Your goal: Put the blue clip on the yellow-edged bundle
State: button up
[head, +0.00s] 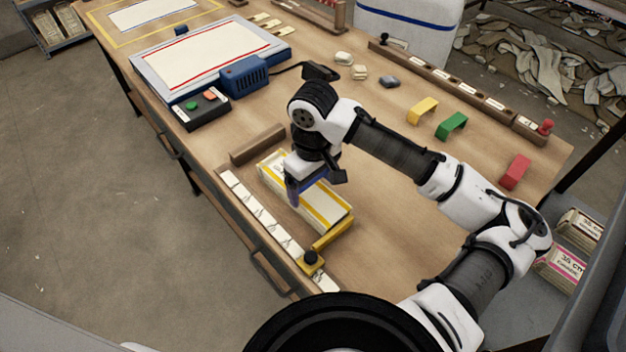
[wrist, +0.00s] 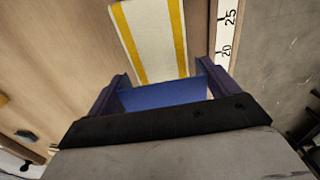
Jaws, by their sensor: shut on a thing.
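The yellow-edged bundle (head: 325,206) is a pale stack with yellow stripes along its edges, lying near the front edge of the table. It also shows in the wrist view (wrist: 152,42), running away from the jaws. My gripper (head: 296,192) is shut on the blue clip (wrist: 165,96) and is over the left-middle part of the bundle.
A wooden block (head: 257,145) stands at the bundle's left end and a yellow stop (head: 333,236) at its right end. A ruler strip (head: 262,215) runs along the front. Yellow (head: 423,110), green (head: 451,125) and red (head: 515,171) clips stand right. A blue press (head: 243,76) is behind left.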

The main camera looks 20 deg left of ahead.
aim_at(313, 194)
jog(key=shift+f+b, duration=1.2)
jog(key=shift+f, duration=0.9)
jog(key=o, duration=0.4)
jog(key=shift+o, duration=0.2)
jog(key=shift+r, duration=0.15)
notch_tip(313, 194, up, 14)
jog(key=shift+f, duration=0.2)
